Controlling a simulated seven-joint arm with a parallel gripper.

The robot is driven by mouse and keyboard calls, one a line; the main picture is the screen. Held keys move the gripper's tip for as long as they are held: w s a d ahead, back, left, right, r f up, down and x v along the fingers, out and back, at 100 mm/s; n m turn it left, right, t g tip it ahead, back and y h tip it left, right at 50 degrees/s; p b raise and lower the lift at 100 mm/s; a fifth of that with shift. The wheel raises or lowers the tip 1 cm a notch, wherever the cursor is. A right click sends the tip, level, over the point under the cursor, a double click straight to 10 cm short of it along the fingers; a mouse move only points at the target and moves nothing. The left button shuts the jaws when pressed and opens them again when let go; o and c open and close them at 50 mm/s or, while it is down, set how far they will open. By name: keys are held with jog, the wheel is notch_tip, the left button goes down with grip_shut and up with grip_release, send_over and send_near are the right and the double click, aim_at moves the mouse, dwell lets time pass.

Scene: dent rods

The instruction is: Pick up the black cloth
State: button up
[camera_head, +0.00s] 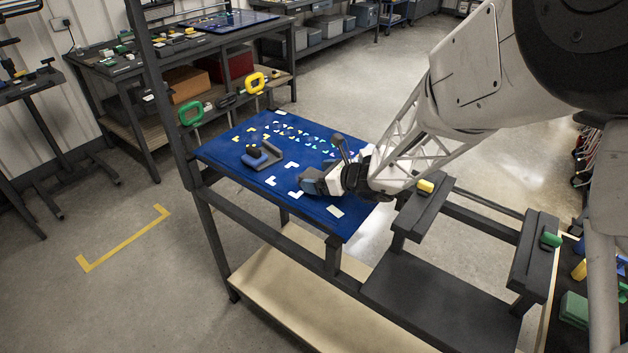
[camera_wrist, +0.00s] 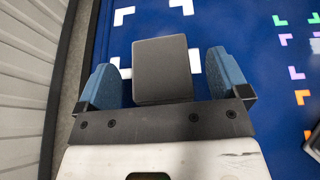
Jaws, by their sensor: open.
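My gripper (camera_wrist: 161,80) is open, its two blue fingers apart low over the blue table mat. Between the fingers is a dark grey block-shaped thing (camera_wrist: 162,70) with a smooth face. It may be the black cloth, but I cannot tell for sure. In the head view my gripper (camera_head: 309,187) is at the front middle of the blue mat, and my wrist hides much of what is there.
The blue mat (camera_head: 325,211) carries white corner marks and small coloured marks. A yellow block (camera_head: 425,187) sits on a dark stand to the right.

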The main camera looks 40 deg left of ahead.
aim_at(314, 176)
jog(key=shift+x, duration=0.9)
jog(key=shift+c, duration=0.4)
jog(key=c, duration=0.9)
jog(key=shift+r, duration=0.1)
jog(key=shift+r, duration=0.4)
notch_tip(314, 176, up, 3)
jog(key=shift+d+f, duration=0.1)
jog(key=shift+f, duration=0.05)
jog(key=s+d, duration=0.3)
jog(key=d, duration=0.1)
jog(key=s+d+r, duration=0.1)
jog(key=s+d, duration=0.6)
jog(key=d, duration=0.1)
jog(key=shift+s+r, duration=0.15)
jog(key=shift+s, duration=0.05)
